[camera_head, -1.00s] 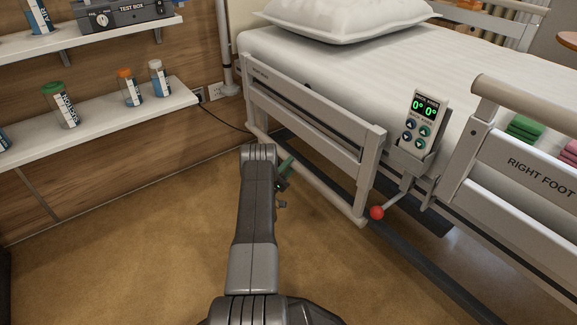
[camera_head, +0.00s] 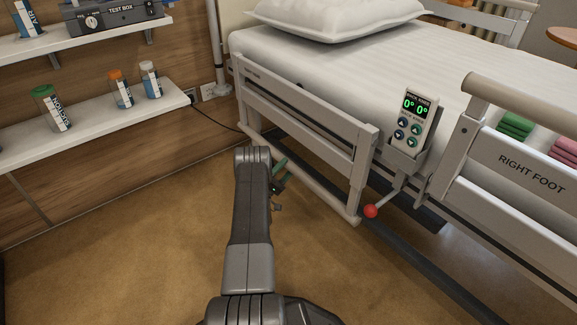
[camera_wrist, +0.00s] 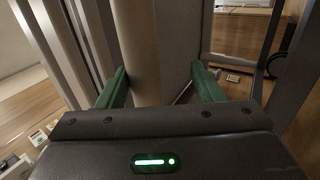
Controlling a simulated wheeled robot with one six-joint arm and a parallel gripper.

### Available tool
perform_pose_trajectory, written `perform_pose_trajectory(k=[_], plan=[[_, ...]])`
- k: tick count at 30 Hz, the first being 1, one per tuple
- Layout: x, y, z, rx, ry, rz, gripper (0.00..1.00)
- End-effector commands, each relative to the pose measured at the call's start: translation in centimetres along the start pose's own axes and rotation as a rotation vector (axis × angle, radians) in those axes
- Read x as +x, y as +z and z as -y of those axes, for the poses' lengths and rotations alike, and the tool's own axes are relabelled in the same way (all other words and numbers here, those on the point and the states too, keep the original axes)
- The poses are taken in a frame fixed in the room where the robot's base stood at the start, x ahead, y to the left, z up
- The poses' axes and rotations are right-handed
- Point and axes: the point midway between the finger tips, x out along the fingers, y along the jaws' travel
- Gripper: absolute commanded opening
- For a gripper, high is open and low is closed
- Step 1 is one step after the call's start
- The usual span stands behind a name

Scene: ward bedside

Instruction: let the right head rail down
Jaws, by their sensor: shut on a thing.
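The right head rail (camera_head: 318,123) runs along the near side of the bed at the pillow end. Its top bar is lower than that of the foot rail, and its bottom bar hangs close to the floor. My gripper (camera_head: 281,172) is at the rail's outer side, near its bottom bar, with its green fingers partly hidden by my arm. In the wrist view my gripper (camera_wrist: 160,85) has its fingers on both sides of a beige rail bar (camera_wrist: 152,45). A lever with a red ball (camera_head: 371,211) sticks out just right of the rail's end.
The right foot rail (camera_head: 530,172) stands higher, at the right. A bed control (camera_head: 410,118) showing 0° and 0° hangs between the rails. A wall shelf (camera_head: 95,118) with several bottles is at the left. The floor (camera_head: 120,240) at left is clear.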

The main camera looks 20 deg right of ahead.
Motion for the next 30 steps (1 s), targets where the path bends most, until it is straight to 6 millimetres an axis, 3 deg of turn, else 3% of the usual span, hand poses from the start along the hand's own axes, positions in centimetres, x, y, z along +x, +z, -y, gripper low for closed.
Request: perform_pose_trajectory(k=[12,21,30], plan=[[-10.1,0.1,0.1,-0.003,-0.005,-0.010,0.52],[-12.2,0.1,0.0,-0.002,-0.003,-0.005,0.52],[-12.3,0.1,0.1,-0.001,-0.001,-0.004,0.52]])
